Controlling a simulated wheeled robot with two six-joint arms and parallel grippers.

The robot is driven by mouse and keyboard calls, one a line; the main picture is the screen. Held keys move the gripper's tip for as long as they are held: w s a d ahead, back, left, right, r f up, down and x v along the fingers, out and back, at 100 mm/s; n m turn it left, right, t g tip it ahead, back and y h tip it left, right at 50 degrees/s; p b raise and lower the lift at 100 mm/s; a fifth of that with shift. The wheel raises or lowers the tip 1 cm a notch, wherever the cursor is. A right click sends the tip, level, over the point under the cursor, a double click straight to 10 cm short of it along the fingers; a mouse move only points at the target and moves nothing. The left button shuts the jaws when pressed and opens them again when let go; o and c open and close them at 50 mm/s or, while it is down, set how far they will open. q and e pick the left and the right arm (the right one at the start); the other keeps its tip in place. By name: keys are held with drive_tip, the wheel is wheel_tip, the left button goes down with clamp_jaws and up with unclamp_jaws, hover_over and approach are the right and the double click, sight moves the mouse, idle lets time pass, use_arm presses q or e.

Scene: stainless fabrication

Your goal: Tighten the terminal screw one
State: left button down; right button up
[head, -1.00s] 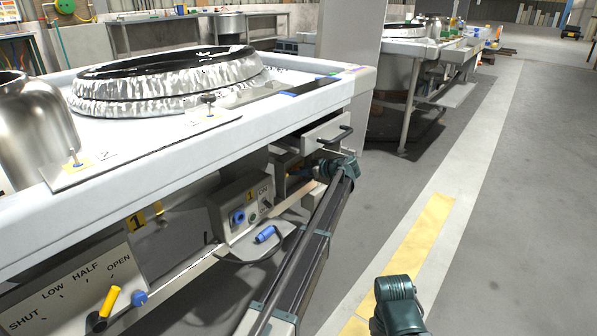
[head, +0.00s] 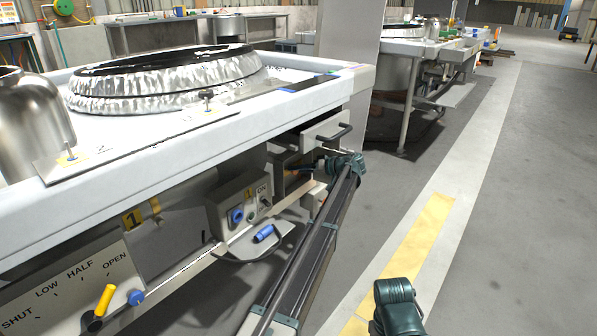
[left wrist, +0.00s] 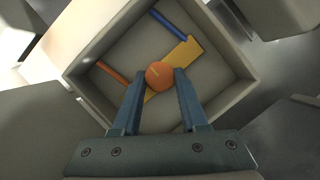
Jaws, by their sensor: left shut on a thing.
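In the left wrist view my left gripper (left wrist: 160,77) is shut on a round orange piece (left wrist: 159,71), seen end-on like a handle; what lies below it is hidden. It is over an open grey tray (left wrist: 238,92). In the head view my left wrist is under the bench's right corner; its fingers are too small to make out. I cannot tell which is terminal screw one. My right gripper is out of view.
A yellow tool (left wrist: 183,61), a blue rod (left wrist: 168,24) and an orange rod (left wrist: 112,73) lie in the tray. A switch box (head: 225,213), blue-handled shelf item (head: 264,233) and yellow lever (head: 105,297) are along the bench front. The floor at right is clear.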

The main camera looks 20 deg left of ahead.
use_arm(q)
drive_tip(key=shift+s+d, duration=0.1)
idle(0.3)
drive_tip(key=shift+c, duration=2.2)
unclamp_jaws()
